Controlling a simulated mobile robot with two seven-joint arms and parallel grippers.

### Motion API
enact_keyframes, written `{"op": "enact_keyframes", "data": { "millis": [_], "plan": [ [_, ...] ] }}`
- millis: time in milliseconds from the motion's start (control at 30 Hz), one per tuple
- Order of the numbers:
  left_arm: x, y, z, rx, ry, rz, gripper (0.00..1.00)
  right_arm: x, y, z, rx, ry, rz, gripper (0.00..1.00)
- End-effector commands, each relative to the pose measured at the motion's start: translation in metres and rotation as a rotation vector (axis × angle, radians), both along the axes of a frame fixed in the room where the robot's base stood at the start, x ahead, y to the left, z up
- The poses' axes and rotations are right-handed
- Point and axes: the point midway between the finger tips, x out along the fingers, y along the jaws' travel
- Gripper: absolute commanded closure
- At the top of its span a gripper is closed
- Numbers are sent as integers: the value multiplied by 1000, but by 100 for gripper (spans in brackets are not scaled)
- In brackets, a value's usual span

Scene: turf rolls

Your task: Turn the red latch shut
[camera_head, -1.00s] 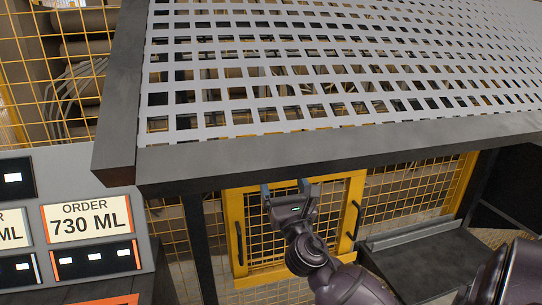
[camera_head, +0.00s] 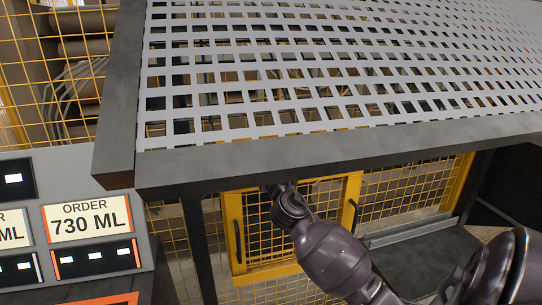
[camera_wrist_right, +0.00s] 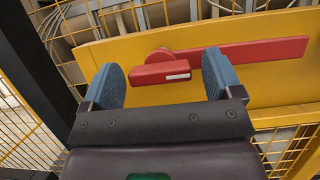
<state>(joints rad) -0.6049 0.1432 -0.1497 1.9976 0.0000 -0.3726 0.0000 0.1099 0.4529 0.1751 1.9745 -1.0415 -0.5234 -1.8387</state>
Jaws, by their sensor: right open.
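In the right wrist view, a red latch handle (camera_wrist_right: 160,73) with a pale strip at its end lies across the yellow gate frame (camera_wrist_right: 130,48). A longer red bar (camera_wrist_right: 250,52) runs from behind it to the right. My right gripper (camera_wrist_right: 163,82) is open. The red handle shows between its two blue-grey fingertips, close to both; I cannot tell whether they touch it. In the head view the right arm reaches under the grey table's front edge, which hides that gripper and the latch. My left gripper is not in view.
The perforated grey table top (camera_head: 300,150) overhangs the gate. A yellow mesh gate (camera_head: 236,235) with black handles stands below it. An order panel (camera_head: 90,220) reading 730 ML is at the left. A dark ledge (camera_head: 425,255) lies at the right.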

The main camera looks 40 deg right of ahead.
Motion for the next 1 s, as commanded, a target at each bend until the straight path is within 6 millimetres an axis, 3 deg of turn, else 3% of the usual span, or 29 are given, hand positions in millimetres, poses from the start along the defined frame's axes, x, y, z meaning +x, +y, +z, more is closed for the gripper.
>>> {"op": "enact_keyframes", "data": {
  "millis": [67,500,1000],
  "plan": [
    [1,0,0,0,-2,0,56,0,0,0,0,0,0,18],
    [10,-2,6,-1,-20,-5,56,0,0,0,0,0,0,83],
    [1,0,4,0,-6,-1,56,0,1,1,138,-77,-1,83]
  ]
}}
